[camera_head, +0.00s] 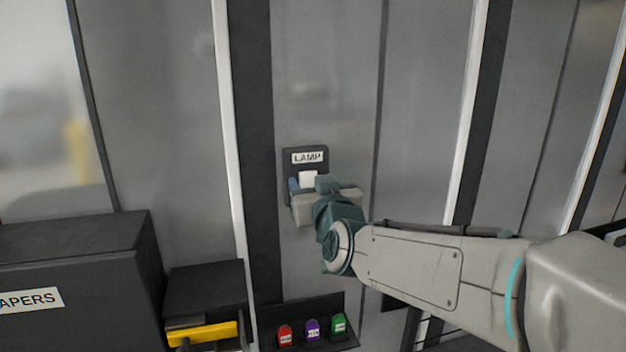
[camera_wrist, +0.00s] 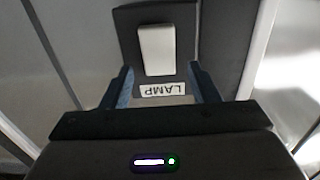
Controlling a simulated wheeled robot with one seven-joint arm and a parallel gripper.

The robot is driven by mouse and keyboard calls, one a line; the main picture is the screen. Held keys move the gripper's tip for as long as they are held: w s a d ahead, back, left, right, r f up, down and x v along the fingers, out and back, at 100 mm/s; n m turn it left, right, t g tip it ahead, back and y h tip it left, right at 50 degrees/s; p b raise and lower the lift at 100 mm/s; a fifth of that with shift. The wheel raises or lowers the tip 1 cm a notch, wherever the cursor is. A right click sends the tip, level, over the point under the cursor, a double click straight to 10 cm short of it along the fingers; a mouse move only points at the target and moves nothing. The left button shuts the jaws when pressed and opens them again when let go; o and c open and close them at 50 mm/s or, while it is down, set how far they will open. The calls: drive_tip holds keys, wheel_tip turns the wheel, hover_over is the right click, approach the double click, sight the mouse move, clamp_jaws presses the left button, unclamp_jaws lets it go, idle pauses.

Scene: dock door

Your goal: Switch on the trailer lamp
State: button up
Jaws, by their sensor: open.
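The lamp switch is a white rocker (camera_head: 308,177) on a dark plate labelled LAMP (camera_head: 307,157), fixed to the grey wall. My gripper (camera_head: 308,184) is in front of the plate, at the rocker's lower part in the head view. In the wrist view the white rocker (camera_wrist: 157,50) stands beyond the fingertips, and the upside-down LAMP label (camera_wrist: 163,89) shows between the fingers. My gripper (camera_wrist: 160,82) is open, one finger on each side of the label, with nothing held. I cannot tell whether a finger touches the plate. The rocker's lower edge is partly hidden in the head view.
Below the switch, a dark rack (camera_head: 350,341) holds red, purple and green tagged items. At the lower left stand a dark box with a PAPERS-like label (camera_head: 30,300) and a dark holder with a yellow bar (camera_head: 203,333). The wall around the plate is clear.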

drive_tip(key=shift+w+a, duration=0.15)
drive_tip(key=shift+w, duration=0.4)
drive_tip(key=c, duration=1)
drive_tip(key=b, duration=0.3)
drive_tip(key=shift+f, duration=0.4)
drive_tip(key=shift+t+b, duration=0.3)
drive_tip(key=shift+b, duration=0.4)
drive_tip(key=t+b, duration=0.1)
drive_tip(key=b, duration=0.4)
drive_tip(key=f+t+y+b, duration=0.1)
drive_tip(key=b, duration=0.5)
drive_tip(key=shift+s+t+b, duration=0.2)
drive_tip(key=shift+t+b, duration=0.1)
drive_tip(key=shift+t, duration=0.1)
drive_tip(key=shift+r+t+b, duration=0.25)
drive_tip(key=shift+t+b, duration=0.05)
drive_tip(key=shift+b, duration=0.75)
